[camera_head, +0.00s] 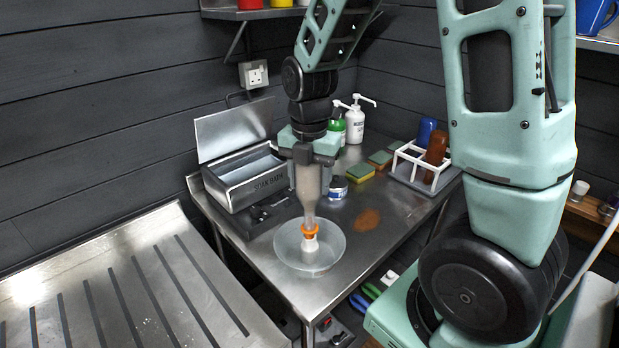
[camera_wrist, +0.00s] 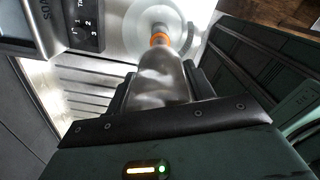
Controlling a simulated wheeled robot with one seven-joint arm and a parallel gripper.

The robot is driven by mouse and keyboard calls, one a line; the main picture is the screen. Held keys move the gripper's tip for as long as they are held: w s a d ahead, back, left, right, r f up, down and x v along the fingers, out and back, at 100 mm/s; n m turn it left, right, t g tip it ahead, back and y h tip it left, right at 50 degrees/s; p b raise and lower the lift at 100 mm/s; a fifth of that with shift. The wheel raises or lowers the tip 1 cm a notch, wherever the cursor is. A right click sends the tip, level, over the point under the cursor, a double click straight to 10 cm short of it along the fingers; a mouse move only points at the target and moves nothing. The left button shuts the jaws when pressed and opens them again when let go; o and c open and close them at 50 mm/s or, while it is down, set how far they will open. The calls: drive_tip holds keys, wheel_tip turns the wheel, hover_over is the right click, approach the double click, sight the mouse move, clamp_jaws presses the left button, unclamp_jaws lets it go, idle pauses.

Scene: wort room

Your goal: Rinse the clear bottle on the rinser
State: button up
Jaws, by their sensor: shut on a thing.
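My gripper (camera_head: 309,151) is shut on the clear bottle (camera_head: 308,190) and holds it upside down, neck downward. The bottle also shows between the fingers in the wrist view (camera_wrist: 162,80). The rinser (camera_head: 338,250) is a round translucent bowl on the steel table, with a pale post in its middle and an orange ring (camera_head: 310,231) at the top of that post. The bottle's mouth is at the orange ring, straight above the bowl. I cannot tell how far the neck sits over the post.
A steel box with an open lid (camera_head: 235,140) stands left of the rinser. A white rack (camera_head: 412,163) with a blue and a brown bottle stands at the right. Sponges (camera_head: 360,173), pump bottles (camera_head: 355,122) and a small tub (camera_head: 338,187) stand behind. A ribbed drainboard (camera_head: 110,290) is clear at the left.

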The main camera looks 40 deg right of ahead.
drive_tip(key=shift+f+b, duration=0.65)
drive_tip(key=shift+f, duration=0.3)
drive_tip(key=shift+r, duration=0.2)
drive_tip(key=shift+r+p, duration=0.95)
drive_tip(key=shift+f, duration=0.35)
drive_tip(key=shift+f+b, duration=0.7)
drive_tip(key=shift+b, duration=0.1)
drive_tip(key=shift+r+p, duration=0.95)
drive_tip(key=shift+r, duration=0.1)
drive_tip(key=shift+f, duration=0.15)
